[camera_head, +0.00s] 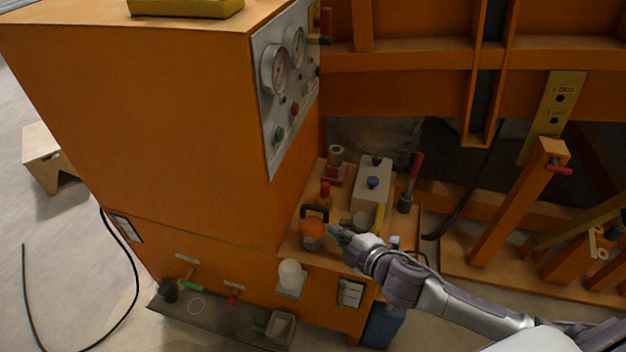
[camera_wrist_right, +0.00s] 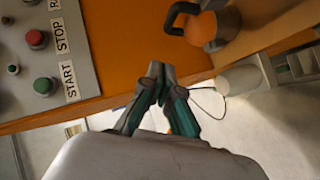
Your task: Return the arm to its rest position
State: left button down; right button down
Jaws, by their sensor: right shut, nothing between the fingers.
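My right arm comes in from the lower right in the head view. Its gripper (camera_head: 335,231) is over the front of the orange machine's small shelf, beside an orange pot with a black handle (camera_head: 312,232). In the right wrist view the gripper (camera_wrist_right: 162,84) is shut, its fingertips together with nothing between them. The orange pot (camera_wrist_right: 212,27) shows there at the upper right, apart from the fingers. My left gripper is in neither view.
The orange cabinet (camera_head: 150,120) has a panel with gauges and buttons (camera_head: 285,95). A white cup (camera_head: 291,274) sits on a front bracket. An orange post (camera_head: 515,205) stands at right.

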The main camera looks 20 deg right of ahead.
jog(key=s+f+m+g+h, duration=0.2)
jog(key=s+m+g, duration=0.4)
jog(key=s, duration=0.6)
jog(key=s+f+m+g+h, duration=0.2)
jog(key=s+m+g, duration=0.2)
jog(key=s+m, duration=0.6)
jog(key=s+f+n+g, duration=0.1)
jog(key=s+f, duration=0.1)
jog(key=f, duration=1.2)
jog(key=s+f+n, duration=0.1)
jog(key=s+f, duration=0.1)
jog(key=f, duration=1.1)
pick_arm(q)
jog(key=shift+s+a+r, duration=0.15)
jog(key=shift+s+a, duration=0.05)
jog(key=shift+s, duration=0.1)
pick_arm(e)
jog(key=s+d+f+g, duration=0.1)
jog(key=s+d+f, duration=0.1)
jog(key=s+f, duration=1.3)
jog(key=shift+s+d, duration=0.3)
jog(key=shift+s, duration=0.25)
